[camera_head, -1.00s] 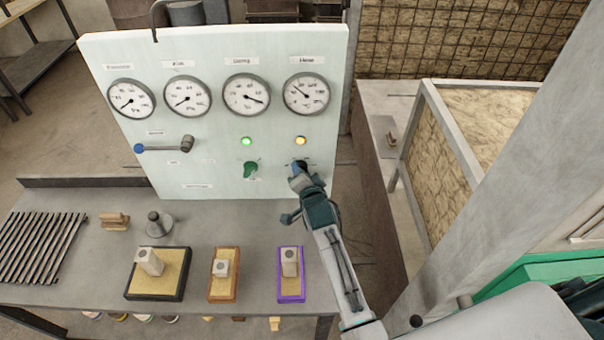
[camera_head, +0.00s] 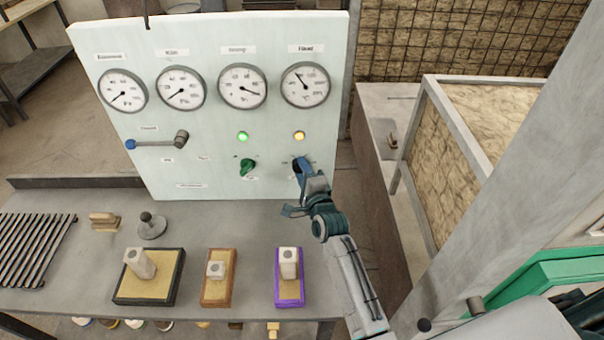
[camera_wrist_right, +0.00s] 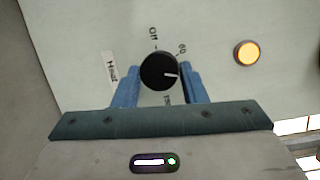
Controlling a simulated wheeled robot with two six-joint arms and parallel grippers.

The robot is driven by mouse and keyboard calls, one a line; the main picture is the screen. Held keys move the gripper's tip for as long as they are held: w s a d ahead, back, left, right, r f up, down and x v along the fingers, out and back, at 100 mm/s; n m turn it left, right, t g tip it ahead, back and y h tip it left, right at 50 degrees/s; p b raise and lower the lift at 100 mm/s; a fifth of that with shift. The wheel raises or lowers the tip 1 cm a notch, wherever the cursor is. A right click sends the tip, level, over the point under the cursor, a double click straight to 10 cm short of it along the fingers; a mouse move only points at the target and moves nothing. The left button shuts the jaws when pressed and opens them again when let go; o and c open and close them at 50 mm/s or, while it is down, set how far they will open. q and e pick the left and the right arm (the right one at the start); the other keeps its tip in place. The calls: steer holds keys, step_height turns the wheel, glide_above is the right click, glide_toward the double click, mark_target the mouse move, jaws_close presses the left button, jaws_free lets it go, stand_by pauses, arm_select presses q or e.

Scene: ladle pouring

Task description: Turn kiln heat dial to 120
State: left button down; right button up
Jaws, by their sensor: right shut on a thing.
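The heat dial (camera_wrist_right: 158,70) is a round black knob with a white pointer line on the panel (camera_head: 205,122). In the right wrist view it sits between the two blue fingers of my right gripper (camera_head: 300,166), which is shut on it. The pointer line points right in that view, past the "60" mark and towards a number partly hidden by a finger. In the head view my gripper hides most of the dial. The round heat gauge (camera_head: 305,85) is above it, its needle pointing up and left. My left gripper is not in view.
A lit amber lamp (camera_head: 299,135) is above the dial. A green knob (camera_head: 247,168) with a lit green lamp (camera_head: 242,136) is to its left. A lever (camera_head: 157,143) is farther left. Trays with small blocks, including a purple one (camera_head: 290,303), stand on the table in front.

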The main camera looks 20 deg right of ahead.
steer(key=shift+f+m+t+b, duration=0.25)
steer(key=shift+m+t+b, duration=0.05)
steer(key=shift+m, duration=0.7)
steer(key=o, duration=1)
steer(key=shift+r, duration=0.1)
steer(key=shift+c, duration=0.2)
steer(key=shift+s, duration=0.1)
steer(key=s+b, duration=0.2)
steer(key=s, duration=0.8)
steer(key=shift+s+d+f+b, duration=0.2)
steer(key=shift+s+d+b, duration=0.05)
steer(key=shift+s+b, duration=0.15)
